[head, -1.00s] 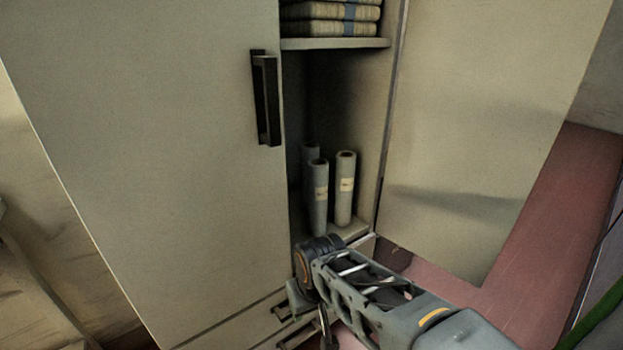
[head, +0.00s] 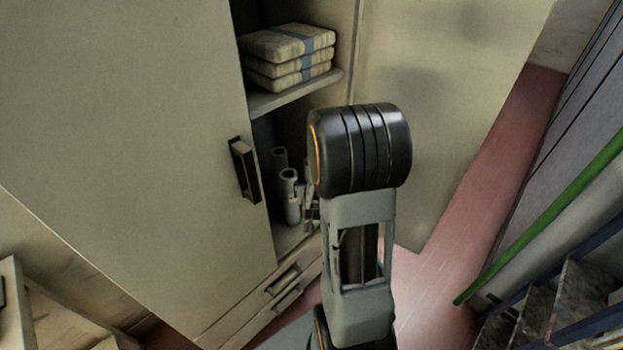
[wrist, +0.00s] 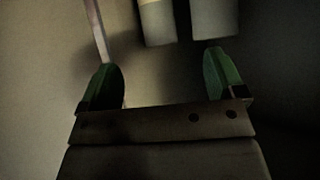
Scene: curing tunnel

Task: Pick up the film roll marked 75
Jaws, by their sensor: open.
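Pale grey film rolls stand upright on the lower shelf of the open cabinet. One roll (head: 291,196) with a pale label is in front and another (head: 279,158) is behind it. A third roll is mostly hidden by my arm. No number can be read on any label. In the wrist view the lower ends of two rolls show at the top, a left roll (wrist: 158,27) with a cream label edge and a right roll (wrist: 214,22). My gripper (wrist: 164,75) is open with nothing between its green-padded fingers, short of the rolls in that view.
The closed left cabinet door (head: 130,120) has a black handle (head: 243,170). Folded cloth-like bundles (head: 288,58) lie on the shelf above (head: 300,92). The open right door (head: 440,110) stands beside my arm. Drawers (head: 285,285) are below.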

